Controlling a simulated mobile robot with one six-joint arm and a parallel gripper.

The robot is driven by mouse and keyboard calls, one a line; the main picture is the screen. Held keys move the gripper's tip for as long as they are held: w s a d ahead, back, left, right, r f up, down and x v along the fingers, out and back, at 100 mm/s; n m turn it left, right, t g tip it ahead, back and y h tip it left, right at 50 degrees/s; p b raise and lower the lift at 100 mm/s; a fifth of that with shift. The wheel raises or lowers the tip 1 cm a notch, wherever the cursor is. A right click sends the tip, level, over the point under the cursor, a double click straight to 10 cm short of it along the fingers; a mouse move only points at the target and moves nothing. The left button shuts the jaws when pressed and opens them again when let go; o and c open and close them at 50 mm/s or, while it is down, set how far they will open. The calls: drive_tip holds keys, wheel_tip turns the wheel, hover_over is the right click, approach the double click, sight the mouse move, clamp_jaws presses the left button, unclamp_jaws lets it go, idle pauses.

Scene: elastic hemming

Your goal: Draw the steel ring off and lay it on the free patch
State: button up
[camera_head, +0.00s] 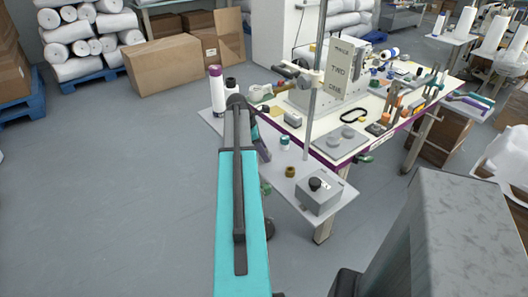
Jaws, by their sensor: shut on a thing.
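I cannot make out the steel ring in the head view, and I cannot tell which bare area is the free patch. My arm reaches up the middle of the picture, bends at its far end and drops over the left side of the worktable (328,158). The end of the arm is hidden behind its own links, so my gripper and anything in it do not show. A grey plate (340,141) with round shapes lies on the table's near part. A black loop (353,116) lies behind it.
Floor at left is clear.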

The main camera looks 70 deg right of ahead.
drive_tip(key=shift+r+p, duration=2.85)
drive_tip(key=shift+r, duration=0.5)
drive_tip(key=shift+r+p, duration=1.65)
drive_tip(key=shift+r, duration=0.35)
